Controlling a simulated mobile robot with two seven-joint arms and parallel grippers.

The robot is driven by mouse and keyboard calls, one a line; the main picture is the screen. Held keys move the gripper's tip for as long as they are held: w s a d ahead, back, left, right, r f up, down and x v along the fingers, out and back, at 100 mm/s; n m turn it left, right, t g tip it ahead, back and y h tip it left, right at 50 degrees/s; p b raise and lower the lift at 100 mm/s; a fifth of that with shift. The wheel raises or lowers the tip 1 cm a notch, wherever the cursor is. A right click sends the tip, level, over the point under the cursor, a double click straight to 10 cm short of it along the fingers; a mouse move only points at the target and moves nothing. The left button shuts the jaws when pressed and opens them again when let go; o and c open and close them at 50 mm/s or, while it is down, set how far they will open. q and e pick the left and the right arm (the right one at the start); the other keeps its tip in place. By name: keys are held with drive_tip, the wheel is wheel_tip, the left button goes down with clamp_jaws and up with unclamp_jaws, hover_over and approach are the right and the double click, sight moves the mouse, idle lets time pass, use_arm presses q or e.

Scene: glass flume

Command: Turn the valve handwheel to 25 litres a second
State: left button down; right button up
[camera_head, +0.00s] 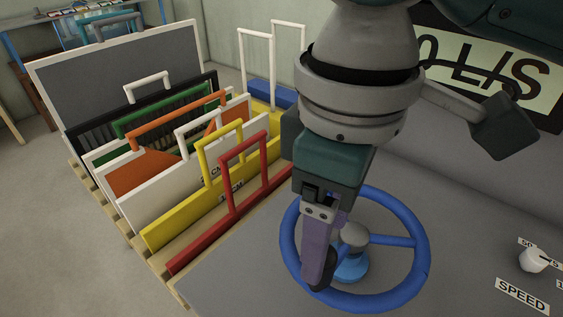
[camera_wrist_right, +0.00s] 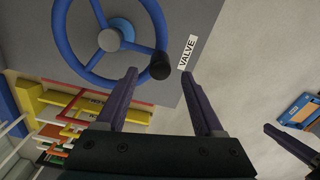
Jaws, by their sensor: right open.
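The blue valve handwheel (camera_head: 421,262) lies on a grey panel, with a grey hub and a blue centre post. In the right wrist view, the handwheel (camera_wrist_right: 61,40) carries a black knob (camera_wrist_right: 159,66) on its rim, near a VALVE label (camera_wrist_right: 188,52). My right gripper (camera_head: 319,273) points down at the near-left part of the wheel. In the wrist view, my right gripper (camera_wrist_right: 159,73) is open, its fingertips either side of the knob; contact cannot be told. A display (camera_head: 500,70) shows "0 L/S", its left part hidden by my arm.
A SPEED dial (camera_head: 534,260) sits on the panel at right. A rack of coloured gates with tall handles, including a red gate (camera_head: 222,233), stands left of the wheel. Another purple finger (camera_wrist_right: 290,144), perhaps my left gripper's, shows at the wrist view's right edge.

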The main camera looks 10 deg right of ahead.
wheel_tip(320, 180, down, 6)
drive_tip(key=shift+r, duration=0.25)
clamp_jaws()
idle(0.5)
idle(0.9)
